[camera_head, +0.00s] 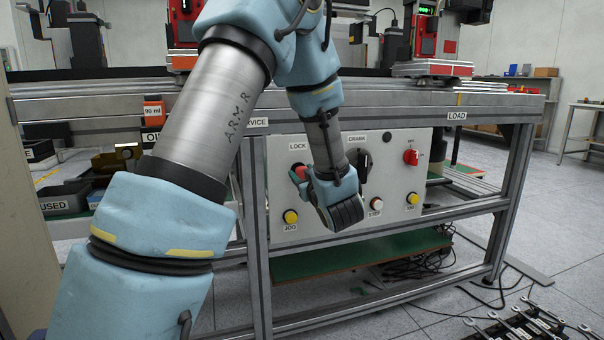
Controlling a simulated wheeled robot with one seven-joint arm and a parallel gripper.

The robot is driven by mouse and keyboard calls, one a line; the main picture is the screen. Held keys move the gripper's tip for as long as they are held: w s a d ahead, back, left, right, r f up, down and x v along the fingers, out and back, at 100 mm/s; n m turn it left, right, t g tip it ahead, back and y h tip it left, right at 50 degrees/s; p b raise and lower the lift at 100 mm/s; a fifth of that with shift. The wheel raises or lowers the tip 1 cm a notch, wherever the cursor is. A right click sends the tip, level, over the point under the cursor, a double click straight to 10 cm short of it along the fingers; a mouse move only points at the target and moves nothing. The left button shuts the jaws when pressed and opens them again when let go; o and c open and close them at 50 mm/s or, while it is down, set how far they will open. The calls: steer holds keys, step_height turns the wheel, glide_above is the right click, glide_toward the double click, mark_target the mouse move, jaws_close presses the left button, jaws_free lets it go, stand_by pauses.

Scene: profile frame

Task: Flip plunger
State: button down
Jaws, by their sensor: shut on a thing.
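A pale control panel (276,222) is fixed to the frame of the profile workbench. Under its LOCK label a small red part (300,171) shows, taken to be the plunger, mostly hidden by my gripper. My gripper (298,179) reaches the panel's upper left from my wrist and is shut on this red part. The fingertips are small and dark in the head view, so the exact hold and the plunger's position cannot be made out.
A black crank (364,166) is close to the right of my wrist. A red rotary switch (411,157) is farther right. Yellow JOG (290,217) and white STEP (376,203) buttons sit lower. Wrenches (520,322) lie at the lower right.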

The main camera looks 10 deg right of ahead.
steer(key=shift+s+d, duration=0.2)
steer(key=shift+s, duration=1.1)
steer(key=shift+f, duration=0.1)
steer(key=shift+c, duration=1.5)
jaws_free()
steer(key=s+d+p, duration=0.1)
steer(key=s, duration=1)
steer(key=shift+d, duration=0.2)
steer(key=shift+w, duration=0.1)
